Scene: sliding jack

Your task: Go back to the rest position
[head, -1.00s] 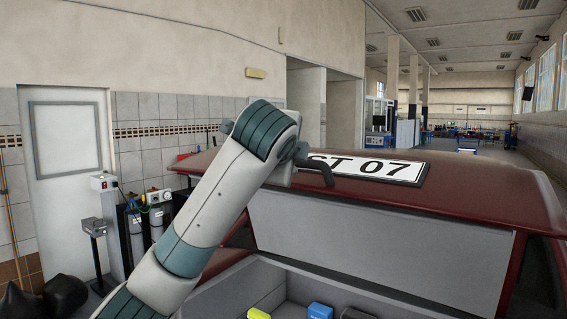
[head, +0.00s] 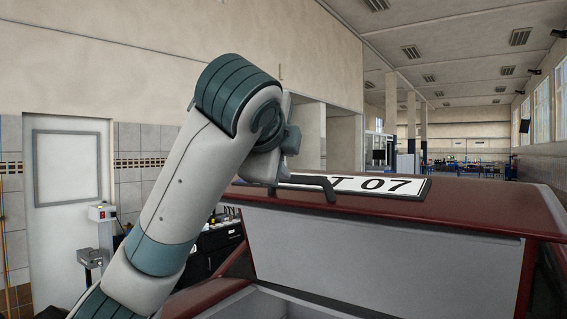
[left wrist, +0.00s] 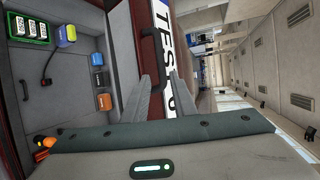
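My left arm rises from the bottom left in the head view, with its wrist and left gripper (head: 262,170) beside the black handle (head: 325,189) of the raised red lid (head: 450,212). In the left wrist view, the two grey fingers of my left gripper (left wrist: 160,80) stand apart, with the black handle (left wrist: 149,48) just ahead of their tips. No object shows held between them. Whether the fingers touch the handle I cannot tell. My right gripper is not in view.
The lid carries a white plate (head: 375,186). A white door (head: 67,170) stands at the left wall. The space above the lid looks clear.

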